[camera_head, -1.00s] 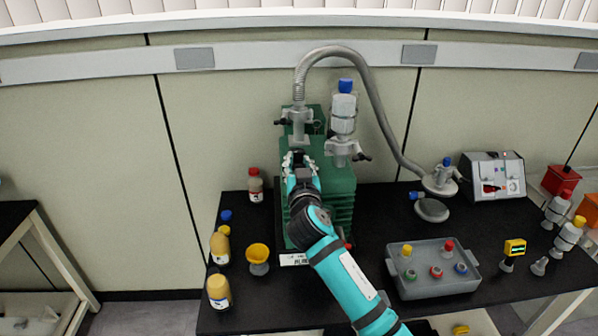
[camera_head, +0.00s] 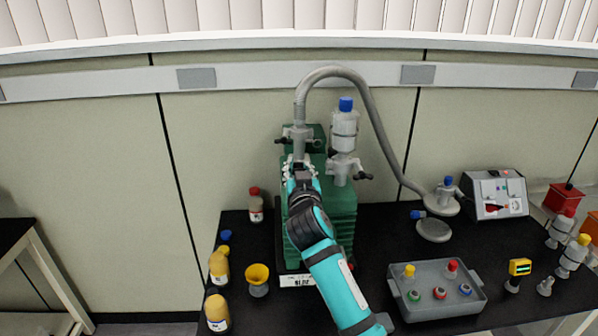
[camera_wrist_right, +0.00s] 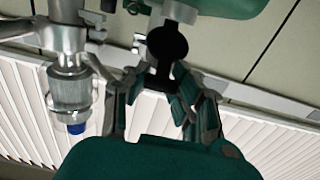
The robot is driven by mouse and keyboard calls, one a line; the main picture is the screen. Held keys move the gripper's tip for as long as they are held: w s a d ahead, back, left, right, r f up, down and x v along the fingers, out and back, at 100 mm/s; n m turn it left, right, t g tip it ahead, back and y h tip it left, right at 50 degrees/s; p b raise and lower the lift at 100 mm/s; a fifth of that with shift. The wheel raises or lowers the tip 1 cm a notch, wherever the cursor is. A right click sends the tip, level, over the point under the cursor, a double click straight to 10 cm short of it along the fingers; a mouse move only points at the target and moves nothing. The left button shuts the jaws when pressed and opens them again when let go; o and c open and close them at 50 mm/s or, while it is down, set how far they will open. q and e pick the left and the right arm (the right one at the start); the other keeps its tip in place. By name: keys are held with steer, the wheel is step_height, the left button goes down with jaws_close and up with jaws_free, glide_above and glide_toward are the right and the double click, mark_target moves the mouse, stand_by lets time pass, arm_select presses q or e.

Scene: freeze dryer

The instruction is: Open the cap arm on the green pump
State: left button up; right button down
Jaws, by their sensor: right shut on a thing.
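The green pump (camera_head: 340,208) stands on the black bench, mostly visible behind my arm. A grey fitting (camera_head: 298,136) with dark side knobs is on its top left, with a ribbed hose rising from it. My right gripper (camera_head: 300,168) is at the pump's top, just in front of this fitting. In the right wrist view, my right gripper (camera_wrist_right: 160,88) is shut on a dark part with a rounded end (camera_wrist_right: 167,43), which appears to be the cap arm. The exact contact is partly hidden by the fingers. My left gripper is not in view.
A clear vessel with a blue cap (camera_head: 345,130) stands right of the fitting and shows close by in the wrist view (camera_wrist_right: 70,92). The grey hose (camera_head: 376,110) arches to the right. Bottles (camera_head: 218,312), a yellow funnel (camera_head: 258,274) and a grey tray (camera_head: 440,307) surround the pump.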

steer(key=shift+d+r, duration=0.1)
steer(key=shift+r, duration=0.65)
steer(key=c, duration=1.4)
jaws_free()
steer(key=shift+w+f, duration=0.1)
steer(key=o, duration=0.4)
steer(key=shift+f, duration=0.3)
steer(key=shift+s+f, duration=0.1)
steer(key=shift+s, duration=0.25)
steer(key=s, duration=1.1)
steer(key=shift+s, duration=0.15)
steer(key=shift+c, duration=0.3)
